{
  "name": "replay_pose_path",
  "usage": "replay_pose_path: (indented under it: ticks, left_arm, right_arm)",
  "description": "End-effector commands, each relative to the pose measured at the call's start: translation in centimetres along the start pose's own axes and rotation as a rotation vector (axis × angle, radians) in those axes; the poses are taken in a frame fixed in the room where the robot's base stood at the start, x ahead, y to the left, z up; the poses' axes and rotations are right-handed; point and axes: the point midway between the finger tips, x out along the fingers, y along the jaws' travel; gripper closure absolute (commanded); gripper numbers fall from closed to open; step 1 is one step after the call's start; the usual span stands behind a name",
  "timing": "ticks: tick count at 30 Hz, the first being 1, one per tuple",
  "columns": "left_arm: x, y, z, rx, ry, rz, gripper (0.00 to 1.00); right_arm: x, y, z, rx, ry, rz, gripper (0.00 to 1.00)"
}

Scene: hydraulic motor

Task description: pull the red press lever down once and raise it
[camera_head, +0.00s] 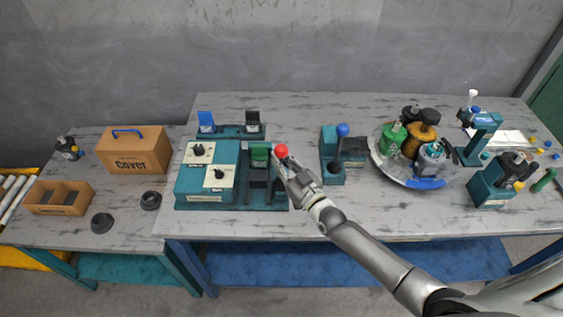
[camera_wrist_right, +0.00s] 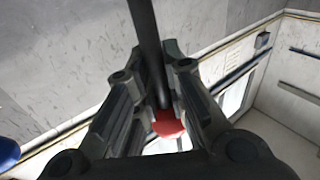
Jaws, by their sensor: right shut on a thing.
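The red ball knob (camera_head: 281,150) of the press lever stands at the right side of the teal press unit (camera_head: 235,205). My right gripper (camera_head: 288,168) is at the lever, just below the knob in the head view. In the right wrist view, the dark lever rod (camera_wrist_right: 148,45) runs between the two fingers, and the red knob (camera_wrist_right: 168,123) shows between them nearer the palm. The right gripper (camera_wrist_right: 154,78) is shut on the lever. The lower part of the lever is largely hidden by my gripper in the head view. My left gripper is not in view.
A blue-knobbed teal unit (camera_head: 331,178) stands just right of my gripper. A cardboard box marked Cover (camera_head: 133,152) is on the left table. The table front around my forearm is clear.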

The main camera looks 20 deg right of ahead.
Motion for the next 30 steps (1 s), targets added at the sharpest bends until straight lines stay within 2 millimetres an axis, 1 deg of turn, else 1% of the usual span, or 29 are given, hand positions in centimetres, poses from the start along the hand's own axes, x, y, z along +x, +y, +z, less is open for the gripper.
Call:
replay_pose_path:
  ticks: [1,18,24,30]
  left_arm:
    - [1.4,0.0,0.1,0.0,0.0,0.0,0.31]
    - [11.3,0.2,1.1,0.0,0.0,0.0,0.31]
    - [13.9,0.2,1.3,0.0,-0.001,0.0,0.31]
    - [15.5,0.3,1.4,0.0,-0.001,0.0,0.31]
  right_arm:
    - [-0.1,-0.1,0.3,-0.014,0.036,0.003,1.0]
    - [-3.8,-2.6,1.6,-0.242,0.377,0.004,1.0]
    - [-4.8,-3.2,1.9,-0.302,0.466,0.004,1.0]
    - [-5.3,-3.6,2.1,-0.342,0.527,0.004,1.0]
